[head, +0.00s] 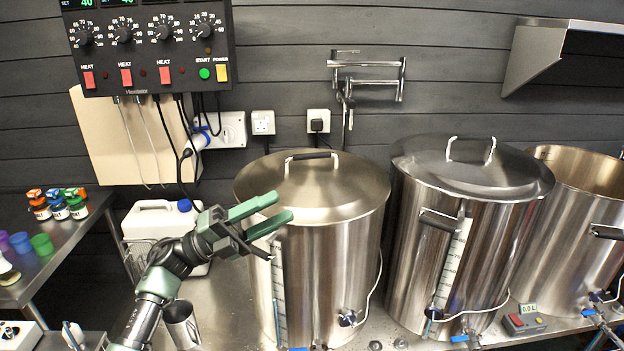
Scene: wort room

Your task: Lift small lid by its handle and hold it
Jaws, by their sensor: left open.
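A steel lid with a raised handle (312,156) sits on the left steel pot (335,270); the handle has a dark grip on top. This lid (345,190) looks a little smaller than the second lid (470,172), which sits on the middle pot and has its own arched handle (470,150). My left gripper (285,206) is open and empty. In the picture its green fingers overlap the left front of the left pot's lid, lower than the handle and left of it. Whether they touch the lid I cannot tell. My right gripper is out of view.
An open pot (580,165) stands at the right. A control panel (150,45) hangs at the upper left. A white jerrycan (155,222) and a metal jug (182,325) stand left of the left pot. A tap pipe (365,75) is on the wall above the left pot.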

